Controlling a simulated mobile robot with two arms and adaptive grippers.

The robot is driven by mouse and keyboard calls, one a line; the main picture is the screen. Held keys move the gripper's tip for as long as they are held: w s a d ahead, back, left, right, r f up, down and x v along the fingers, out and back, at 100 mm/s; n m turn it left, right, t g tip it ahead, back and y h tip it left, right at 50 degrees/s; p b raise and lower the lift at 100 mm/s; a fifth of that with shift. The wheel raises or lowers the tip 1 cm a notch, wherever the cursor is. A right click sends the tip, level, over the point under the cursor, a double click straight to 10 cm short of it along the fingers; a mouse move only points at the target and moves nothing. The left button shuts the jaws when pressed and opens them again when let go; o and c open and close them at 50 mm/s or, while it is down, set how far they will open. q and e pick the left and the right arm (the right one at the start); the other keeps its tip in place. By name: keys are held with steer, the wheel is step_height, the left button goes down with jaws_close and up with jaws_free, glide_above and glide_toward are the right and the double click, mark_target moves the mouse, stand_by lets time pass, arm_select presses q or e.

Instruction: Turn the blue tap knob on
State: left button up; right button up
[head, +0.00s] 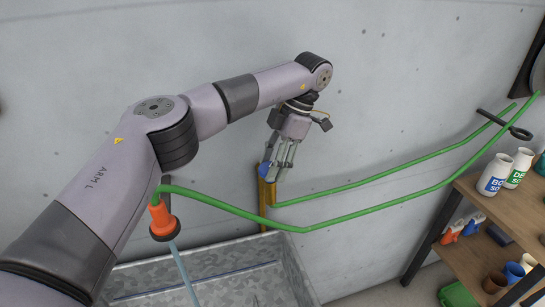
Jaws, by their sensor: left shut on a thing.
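The blue tap knob (263,169) shows as a small blue piece at the left edge of my left gripper. It sits at the top of a brass-coloured tap pipe (267,196) in front of the wall. My left gripper (277,174) points down and is shut on the knob; its fingers hide most of the knob, so its turn angle cannot be read. A green hose (330,222) runs near the tap to an orange nozzle (162,219) at lower left. A pale blue streak like water (184,268) runs down from the nozzle. My right gripper is not in view.
A galvanized metal trough (290,268) lies below the tap and nozzle. At right, a wooden shelf (497,217) holds white bottles (495,174) and cups. The hose spans the space between tap and shelf. A green bucket (457,296) stands at lower right.

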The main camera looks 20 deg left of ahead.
arm_select(q)
steer(key=shift+n+h+p, duration=0.3)
steer(key=shift+n, duration=0.6)
steer(key=shift+g, duration=0.4)
steer(key=o, duration=1.1)
step_height(320, 180, up, 10)
